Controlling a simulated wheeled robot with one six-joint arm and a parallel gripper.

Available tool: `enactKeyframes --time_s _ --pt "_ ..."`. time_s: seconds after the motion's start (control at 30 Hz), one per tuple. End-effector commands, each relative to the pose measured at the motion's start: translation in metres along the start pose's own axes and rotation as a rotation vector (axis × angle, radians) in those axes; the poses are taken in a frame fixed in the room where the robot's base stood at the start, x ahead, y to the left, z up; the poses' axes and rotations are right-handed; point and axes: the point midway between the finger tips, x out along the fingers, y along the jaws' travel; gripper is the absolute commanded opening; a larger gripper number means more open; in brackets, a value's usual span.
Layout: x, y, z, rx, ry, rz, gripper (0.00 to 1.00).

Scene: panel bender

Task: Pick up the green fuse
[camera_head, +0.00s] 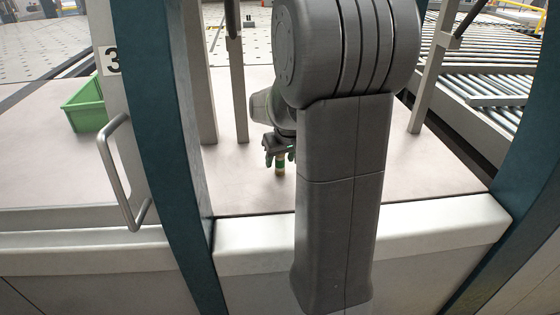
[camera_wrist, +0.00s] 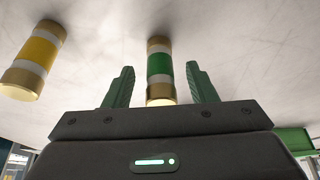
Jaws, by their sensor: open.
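The green fuse (camera_wrist: 159,68) stands upright on the pale surface. It is a cylinder with brass ends and a green band between white bands. In the wrist view it lies between the two green fingers of my gripper (camera_wrist: 160,87), with a gap on each side. My gripper is open. In the head view my gripper (camera_head: 279,157) is low over the pale surface, and the fuse (camera_head: 280,169) shows small just below it. My arm hides the area to the right of it.
A yellow fuse (camera_wrist: 34,60) with brass ends stands left of the green one in the wrist view. A green bin (camera_head: 86,104) sits at the left on the pale table (camera_head: 245,185). Teal posts (camera_head: 160,90) and a metal handle (camera_head: 122,172) stand in front. Roller conveyors (camera_head: 490,85) are at the right.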

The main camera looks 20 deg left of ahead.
Motion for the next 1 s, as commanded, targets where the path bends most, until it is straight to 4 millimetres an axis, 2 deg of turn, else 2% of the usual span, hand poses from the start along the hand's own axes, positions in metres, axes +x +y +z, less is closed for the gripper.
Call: enactKeyframes --time_s 0.1,0.2,0.43,0.47,0.7,1.0 --pt "0.015 0.000 0.001 0.000 -0.003 -0.001 0.51" --pt "0.021 0.000 0.000 -0.001 -0.001 0.000 0.51" --pt "0.023 0.000 0.000 -0.001 0.001 0.000 0.51" --pt "0.023 0.000 0.000 0.000 0.001 0.000 0.49" --pt "0.023 0.000 0.000 0.000 0.001 0.000 0.03" --pt "0.019 0.000 -0.002 -0.001 0.003 0.000 0.03"
